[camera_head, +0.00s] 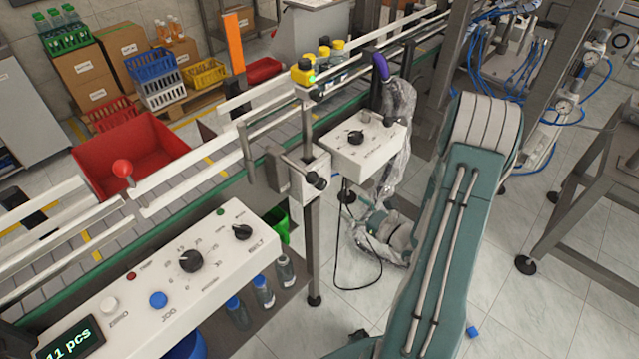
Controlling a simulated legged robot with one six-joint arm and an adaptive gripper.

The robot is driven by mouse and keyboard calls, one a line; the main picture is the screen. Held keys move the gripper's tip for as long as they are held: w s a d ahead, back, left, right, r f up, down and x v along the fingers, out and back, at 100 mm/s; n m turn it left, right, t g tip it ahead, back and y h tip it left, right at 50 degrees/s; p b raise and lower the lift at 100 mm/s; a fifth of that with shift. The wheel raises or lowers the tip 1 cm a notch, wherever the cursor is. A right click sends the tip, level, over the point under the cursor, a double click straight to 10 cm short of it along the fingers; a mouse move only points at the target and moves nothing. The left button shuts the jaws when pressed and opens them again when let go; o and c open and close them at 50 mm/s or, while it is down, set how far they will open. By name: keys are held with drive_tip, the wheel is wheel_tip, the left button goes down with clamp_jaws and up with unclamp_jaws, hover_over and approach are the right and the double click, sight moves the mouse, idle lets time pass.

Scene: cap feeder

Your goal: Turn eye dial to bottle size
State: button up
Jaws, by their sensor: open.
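A white control box (343,153) stands beside the conveyor, right of centre. Its sloped top carries a black knob (356,136) with marks around it; the lettering is too small to read, so I cannot confirm that this is the eye dial. My gripper (381,92), at the end of my plastic-sleeved forearm, is above and to the right of this knob, apart from it. One purple finger part shows; the jaws are open and empty. A yellow sensor head (302,73) with a green light sits at the conveyor rail. Blue bottles with yellow caps (338,46) stand on the belt behind it.
The front-left panel (170,290) has a numbered dial (190,261), a BELT knob (242,232), buttons and a "11 pcs" display (68,341). A red lever ball (122,168) rises beside it. White guide rails (200,185) run along the conveyor. A black cable (338,250) hangs below the box.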

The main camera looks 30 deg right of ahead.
sight(324, 187)
drive_tip(key=x, duration=1)
drive_tip(key=shift+w+a, duration=0.2)
drive_tip(key=shift+w, duration=0.05)
drive_tip(key=shift+c, duration=0.3)
drive_tip(key=c, duration=1.1)
